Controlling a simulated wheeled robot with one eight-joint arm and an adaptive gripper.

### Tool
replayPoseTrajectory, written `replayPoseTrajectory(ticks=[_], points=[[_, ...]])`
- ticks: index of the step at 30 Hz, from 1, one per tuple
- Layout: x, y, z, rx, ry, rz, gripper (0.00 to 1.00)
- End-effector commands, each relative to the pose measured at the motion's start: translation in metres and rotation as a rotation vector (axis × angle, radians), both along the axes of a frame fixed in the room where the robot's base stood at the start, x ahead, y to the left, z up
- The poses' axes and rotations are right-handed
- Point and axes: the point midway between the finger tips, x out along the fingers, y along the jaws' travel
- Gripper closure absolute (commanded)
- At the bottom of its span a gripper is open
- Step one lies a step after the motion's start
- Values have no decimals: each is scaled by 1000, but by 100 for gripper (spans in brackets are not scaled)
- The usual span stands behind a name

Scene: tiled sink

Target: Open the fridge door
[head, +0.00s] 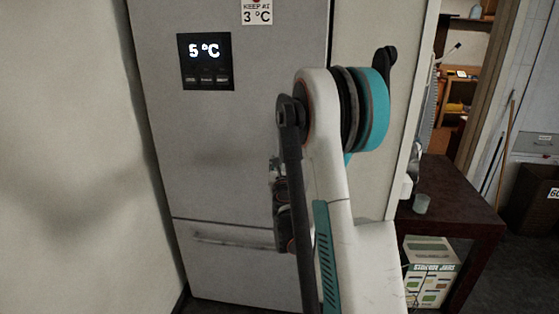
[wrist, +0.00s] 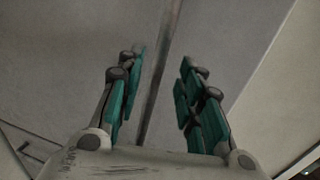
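The grey fridge door (head: 235,150) stands ahead in the head view and looks shut. It has a dark display (head: 205,62) reading 5 °C. In the wrist view, a narrow upright bar (wrist: 160,70), apparently the door handle, runs down the grey door front (wrist: 90,40). My gripper (wrist: 163,66) is open, with teal-padded fingers on either side of the bar. Gaps show between the pads and the bar; its depth relative to the fingertips is unclear. In the head view my arm hides the handle and most of my gripper.
A lower drawer (head: 240,260) with a horizontal handle (head: 235,239) is below the door. A pale wall (head: 75,150) stands close on the left. A dark table (head: 455,195) stands to the right, with a box (head: 430,270) beneath it.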

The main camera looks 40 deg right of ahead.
Motion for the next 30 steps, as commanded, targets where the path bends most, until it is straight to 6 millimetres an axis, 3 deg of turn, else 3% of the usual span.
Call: replayPoseTrajectory(ticks=[9, 23, 27, 30], points=[[39, -30, -1, -1, 1, 1, 66], [48, -37, 0, -1, 1, 1, 66], [48, -37, 0, -1, 1, 1, 98], [48, -37, 0, -2, 1, 1, 100]])
